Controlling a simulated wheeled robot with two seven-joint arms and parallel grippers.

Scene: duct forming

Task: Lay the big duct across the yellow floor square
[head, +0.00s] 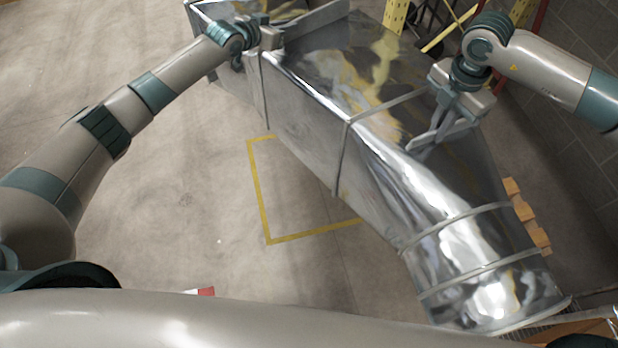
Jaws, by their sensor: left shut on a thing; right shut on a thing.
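The big duct (305,119) is shiny metal, with a boxy section at the top and a round, banded end at the lower right. It slants across the view above the floor. The yellow floor square (259,190) shows its left and near edges; the duct hides the rest. My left gripper (268,42) is shut on the duct at its upper left edge. My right gripper (432,138) is shut on the duct at its right side, near where the box narrows to the round end. The exact contact of the fingers is partly hidden.
Wooden blocks (527,215), perhaps a pallet's edge, lie right of the duct's round end. A yellow rack post (396,15) stands at the top, and a block wall (575,150) is at the right. The floor at left (180,190) is clear.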

